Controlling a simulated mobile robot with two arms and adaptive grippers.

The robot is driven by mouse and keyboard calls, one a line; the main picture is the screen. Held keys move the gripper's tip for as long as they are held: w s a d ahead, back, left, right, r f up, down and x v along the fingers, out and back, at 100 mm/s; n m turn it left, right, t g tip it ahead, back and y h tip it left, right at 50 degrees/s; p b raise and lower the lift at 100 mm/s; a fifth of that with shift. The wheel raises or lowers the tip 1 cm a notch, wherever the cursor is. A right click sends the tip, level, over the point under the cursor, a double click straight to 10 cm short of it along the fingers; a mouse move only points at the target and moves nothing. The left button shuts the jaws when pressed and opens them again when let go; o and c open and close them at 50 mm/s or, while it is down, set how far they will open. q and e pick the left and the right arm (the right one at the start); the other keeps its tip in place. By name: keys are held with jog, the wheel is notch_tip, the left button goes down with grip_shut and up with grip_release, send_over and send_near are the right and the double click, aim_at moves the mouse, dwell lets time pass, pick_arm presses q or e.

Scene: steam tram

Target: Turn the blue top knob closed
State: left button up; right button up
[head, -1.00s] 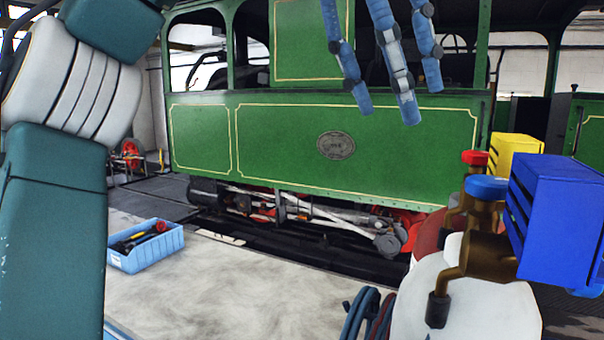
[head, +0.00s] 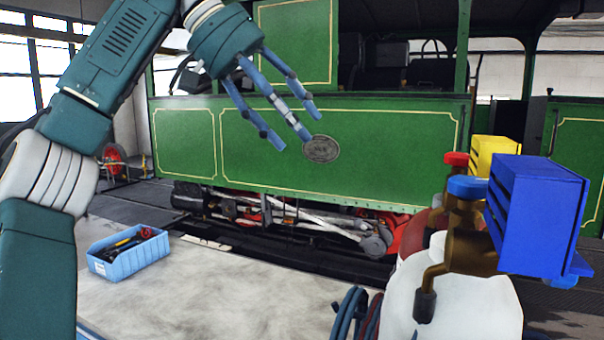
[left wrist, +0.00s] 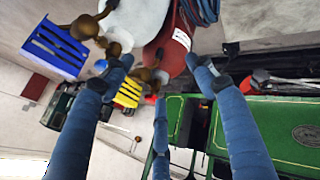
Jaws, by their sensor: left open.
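The blue top knob (head: 467,187) sits on a brass valve (head: 462,235) above a white-topped cylinder (head: 455,300), at the right of the head view. My left gripper (head: 290,128) is open and empty, its fingers spread, in front of the green tram side. It is well to the left of the blue knob and higher in the picture, apart from it. In the left wrist view the open fingers (left wrist: 160,80) frame the cylinders and valves from above. My right gripper is not in view.
A red knob (head: 456,159) on a second valve is just behind the blue one. A blue slatted box (head: 540,215) and a yellow one (head: 491,155) stand close right. Hoses (head: 352,312) hang left of the cylinders. A blue tool bin (head: 128,255) lies on the left.

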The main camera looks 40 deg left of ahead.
pick_arm(q)
jog(key=w+a+f+n, duration=0.1)
jog(key=w+a+f, duration=0.2)
jog(key=w+f, duration=0.3)
jog(key=w+a+f+n+t+y, duration=0.1)
jog(key=w+a+f, duration=0.3)
jog(key=w, duration=0.3)
jog(key=shift+a+f, duration=0.2)
jog(key=shift+f, duration=0.65)
